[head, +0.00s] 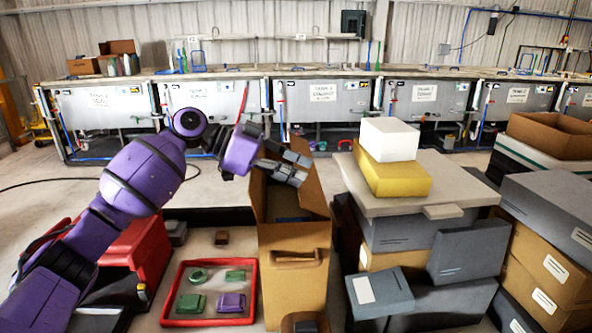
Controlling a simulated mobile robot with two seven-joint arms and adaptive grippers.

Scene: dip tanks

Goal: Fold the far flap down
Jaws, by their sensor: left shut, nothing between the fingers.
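A tall brown cardboard box (292,268) stands in the middle of the head view, with a handle slot in its near face. Its top is at least partly open and shows a dark inside. A raised flap (312,188) slants up on the right of the opening. My left gripper (299,169) is shut and empty at the top of the box, by the upper edge of the raised cardboard. It hides part of the far side, so I cannot tell whether it touches the far flap. My right gripper is not in view.
A red-rimmed tray (211,262) with several green and purple pieces lies left of the box. A grey-topped stack with a yellow block (392,176) and a white block (389,139) stands close on the right. Dip tanks (324,100) line the back wall.

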